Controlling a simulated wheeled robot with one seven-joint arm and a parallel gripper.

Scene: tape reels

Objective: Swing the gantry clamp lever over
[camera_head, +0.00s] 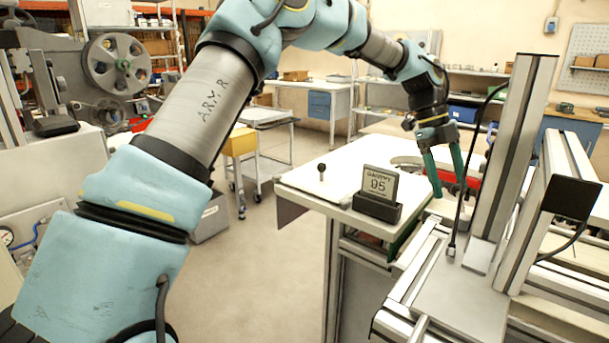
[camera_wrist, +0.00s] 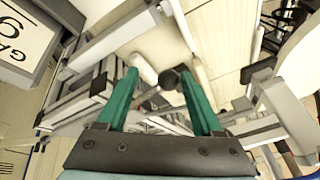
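My gripper (camera_head: 449,192) hangs with its two green fingers pointing down, to the right of the sign reading GANTRY 95 (camera_head: 380,185). The fingers are spread apart, and the wrist view also shows my gripper (camera_wrist: 160,76) open. In that view a dark round knob (camera_wrist: 169,79) shows between the fingertips, nearer the right one; I cannot tell whether it touches them. Whether it is the clamp lever's end is unclear. A small lever with a black knob (camera_head: 321,168) stands upright on the white table, left of the sign. The sign also shows at the wrist view's upper left (camera_wrist: 22,32).
The gantry's aluminium column (camera_head: 513,150) rises close to the right of my gripper, with a cable along it. The white table (camera_head: 305,182) lies left of it. A red object (camera_head: 474,190) shows behind the fingers. Open floor lies left of the table.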

